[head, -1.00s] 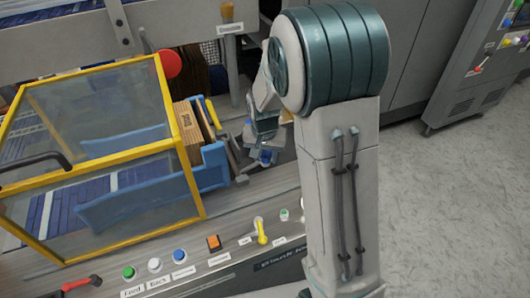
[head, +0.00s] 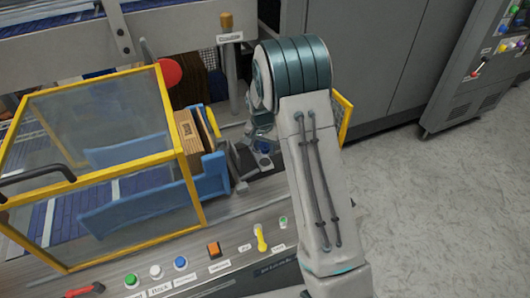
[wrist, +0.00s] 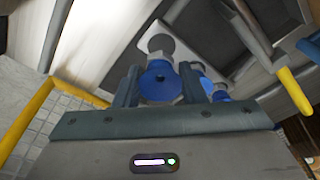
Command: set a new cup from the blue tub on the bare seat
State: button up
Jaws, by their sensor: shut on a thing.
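In the wrist view my gripper (wrist: 159,72) has its two fingers on either side of a blue cup (wrist: 160,86) and is shut on it. Two more blue cups (wrist: 201,74) (wrist: 221,92) sit in a row to the right on the same pale bar. In the head view my gripper (head: 262,146) is small and partly hidden by my arm, beside the machine. I cannot make out the blue tub in either view.
A yellow-framed clear guard (head: 100,160) covers the left of the machine. Brown cartons (head: 188,135) stand by a blue plate (head: 213,175). A yellow lever (head: 261,238) and several buttons line the front panel. Yellow bars (wrist: 295,90) flank my gripper. Open floor lies right.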

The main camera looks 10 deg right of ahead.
aim_at(265, 154)
jog(key=shift+w+d+f, duration=0.15)
jog(key=shift+w+f, duration=0.15)
jog(key=shift+w, duration=0.15)
jog(key=shift+f+p, duration=0.45)
jog(key=shift+f, duration=1.55)
jog(key=shift+f, duration=0.15)
jog(key=o, duration=1)
